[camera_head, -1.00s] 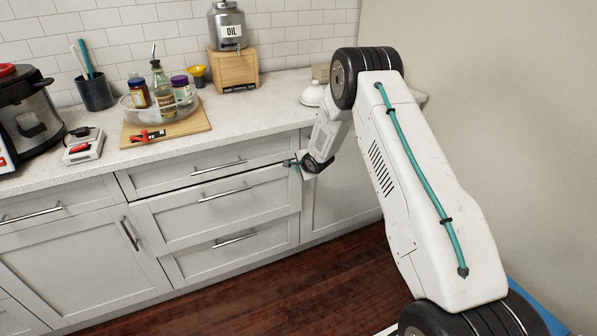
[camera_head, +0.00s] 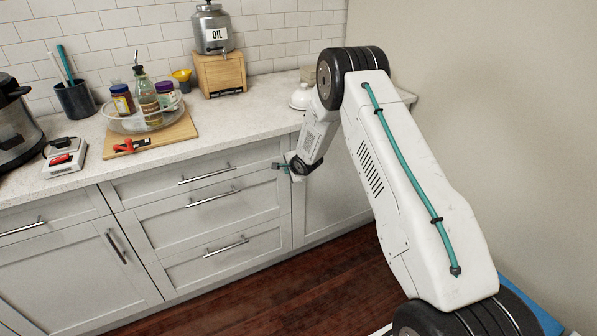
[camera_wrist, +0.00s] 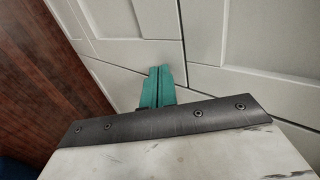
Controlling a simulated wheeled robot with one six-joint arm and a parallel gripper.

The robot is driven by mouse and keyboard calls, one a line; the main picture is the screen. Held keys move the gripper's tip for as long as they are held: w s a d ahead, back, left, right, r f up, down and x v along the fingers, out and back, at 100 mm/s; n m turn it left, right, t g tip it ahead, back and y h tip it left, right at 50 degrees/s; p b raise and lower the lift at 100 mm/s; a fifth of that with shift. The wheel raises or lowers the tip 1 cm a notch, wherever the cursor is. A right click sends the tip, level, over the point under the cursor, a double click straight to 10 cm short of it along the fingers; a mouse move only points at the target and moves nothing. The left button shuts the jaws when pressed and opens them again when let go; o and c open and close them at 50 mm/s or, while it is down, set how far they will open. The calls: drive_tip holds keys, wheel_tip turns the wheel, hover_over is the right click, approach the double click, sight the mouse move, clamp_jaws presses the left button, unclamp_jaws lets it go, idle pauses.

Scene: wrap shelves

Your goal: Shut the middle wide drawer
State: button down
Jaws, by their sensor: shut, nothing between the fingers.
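The middle wide drawer (camera_head: 165,225) is the second front in a stack of three under the counter, with a bar handle (camera_head: 213,197) near its top edge. Its front looks nearly level with the drawers above and below; I cannot tell if a small gap is left. My gripper (camera_head: 276,166) is at the right end of the stack, near the drawer's upper right corner, pointing left. In the wrist view its teal fingers (camera_wrist: 158,85) are shut and empty in front of pale cabinet fronts. I cannot tell whether they touch.
The top drawer (camera_head: 150,185) and bottom drawer (camera_head: 190,268) look shut. A cabinet door (camera_head: 325,205) is to the right. Wooden floor (camera_head: 290,285) in front is clear.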

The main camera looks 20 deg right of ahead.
drive_tip(key=s+d+r+n+g+h, duration=0.1)
drive_tip(key=s+r+n+g, duration=0.2)
drive_tip(key=s, duration=0.8)
drive_tip(key=s+d+r+n+g+h, duration=0.1)
drive_tip(key=s+d+r+n+g, duration=0.15)
drive_tip(key=s, duration=0.95)
drive_tip(key=s+a+r+n+g, duration=0.1)
drive_tip(key=s+a+r+n, duration=0.3)
drive_tip(key=s+r, duration=0.6)
drive_tip(key=s+a+r+n+g+y, duration=0.1)
drive_tip(key=s+a+r+n, duration=0.3)
drive_tip(key=s+r, duration=0.7)
drive_tip(key=s+a+r+n+g, duration=0.1)
drive_tip(key=s+a+r+n, duration=0.3)
drive_tip(key=s+r, duration=0.7)
drive_tip(key=s+a, duration=0.1)
drive_tip(key=s, duration=0.5)
drive_tip(key=shift+r, duration=0.2)
drive_tip(key=shift+a, duration=0.1)
